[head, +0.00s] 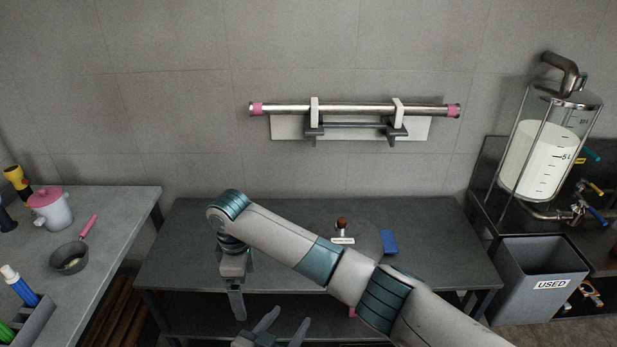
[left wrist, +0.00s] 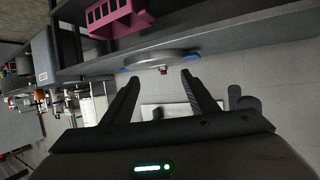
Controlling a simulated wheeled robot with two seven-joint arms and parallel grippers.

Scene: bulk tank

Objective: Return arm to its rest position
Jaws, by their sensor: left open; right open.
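My right gripper (head: 236,298) hangs from the arm that comes in from the right and folds across the view. It points down in front of the dark table (head: 185,237); its fingers overlap from this side. My left gripper (head: 284,324) is low in the head view, just right of and below the right one. Its two fingers are spread with nothing between them. In the left wrist view, the left gripper (left wrist: 161,77) is also open and empty. Neither gripper holds anything.
A tank (head: 541,150) and a grey bin (head: 535,283) stand right. A side table (head: 115,215) with a pan stands left. A pink rack (left wrist: 118,18) shows in the wrist view.

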